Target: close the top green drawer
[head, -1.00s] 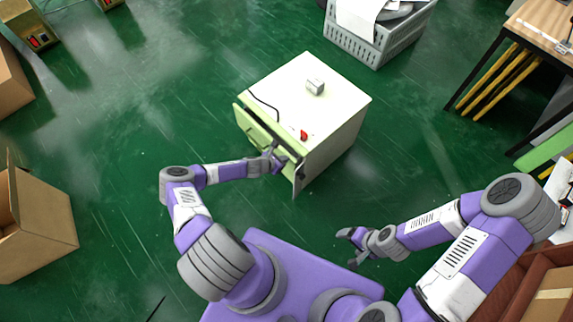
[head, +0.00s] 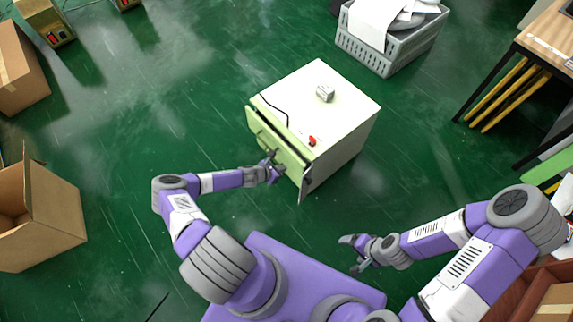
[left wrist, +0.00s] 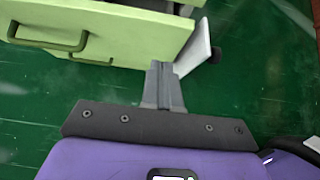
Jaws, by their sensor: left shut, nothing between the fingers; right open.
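The white cabinet (head: 335,105) stands on the green floor with its drawer side facing me. The light green top drawer front (head: 278,142) stands slightly out from the cabinet body, with a narrow dark gap along its upper edge. A green front with a bar handle (left wrist: 48,40) fills the top of the left wrist view. My left gripper (head: 272,165) is shut and empty, close in front of the drawer front near its right end. Its closed fingers (left wrist: 163,85) point at the front; I cannot tell whether they touch. My right gripper (head: 354,252) is open, away from the cabinet.
A thin panel (head: 306,181) sticks out at the cabinet's right front edge. A grey crate (head: 385,52) stands behind, a cardboard box (head: 50,220) at left, a table (head: 545,40) at right. A small silver block (head: 325,93) and red item (head: 312,141) lie on top.

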